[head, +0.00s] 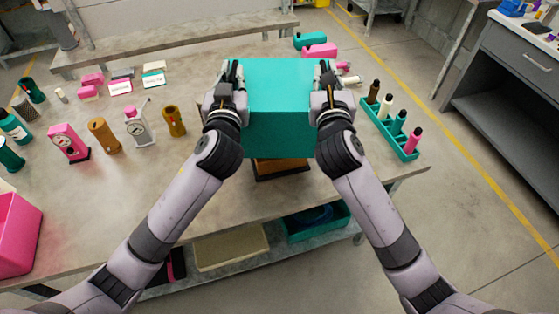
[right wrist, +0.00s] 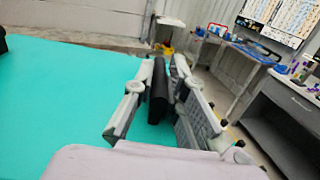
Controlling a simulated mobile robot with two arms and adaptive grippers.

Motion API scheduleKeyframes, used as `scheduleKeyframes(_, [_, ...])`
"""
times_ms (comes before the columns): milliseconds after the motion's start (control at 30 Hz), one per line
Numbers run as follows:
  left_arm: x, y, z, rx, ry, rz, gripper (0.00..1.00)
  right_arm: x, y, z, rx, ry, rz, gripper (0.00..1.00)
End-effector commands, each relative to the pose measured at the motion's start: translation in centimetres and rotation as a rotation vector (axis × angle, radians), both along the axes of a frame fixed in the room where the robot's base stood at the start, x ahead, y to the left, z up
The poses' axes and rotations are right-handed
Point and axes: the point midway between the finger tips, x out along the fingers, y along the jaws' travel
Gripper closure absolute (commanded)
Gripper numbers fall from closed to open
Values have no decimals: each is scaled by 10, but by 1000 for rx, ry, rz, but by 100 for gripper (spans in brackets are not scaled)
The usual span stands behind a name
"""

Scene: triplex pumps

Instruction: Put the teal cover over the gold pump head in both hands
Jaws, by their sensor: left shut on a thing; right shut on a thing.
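The teal cover (head: 280,105) is a large box held between my two grippers in the middle of the head view. My left gripper (head: 233,76) is shut on its left side and my right gripper (head: 326,78) on its right side. In the right wrist view, the right fingers (right wrist: 163,95) close on a dark handle (right wrist: 158,92) beside the teal surface (right wrist: 70,105). The gold pump head (head: 282,166) shows only as a low strip on a dark base below the cover's near edge. The rest is hidden, so I cannot tell whether the cover surrounds it or is above it.
The grey table (head: 215,190) holds a pink gauge (head: 66,140), a grey gauge (head: 138,125) and gold cylinders (head: 103,133) at left. A teal rack (head: 392,135) with several bottles is at right. A pink bin (head: 15,235) is at lower left. Bare tabletop lies left of the pump.

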Motion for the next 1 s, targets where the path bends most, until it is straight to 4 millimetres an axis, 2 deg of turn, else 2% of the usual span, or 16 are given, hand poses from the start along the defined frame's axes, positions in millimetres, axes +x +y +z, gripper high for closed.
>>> scheduleKeyframes(467, [0,-1,-4,-1,-4,-2,100,0,1,-4,1,-4,2,100])
scheduleKeyframes(1000, [0,-1,-32,-1,-4,-2,100,0,1,-32,1,-4,2,100])
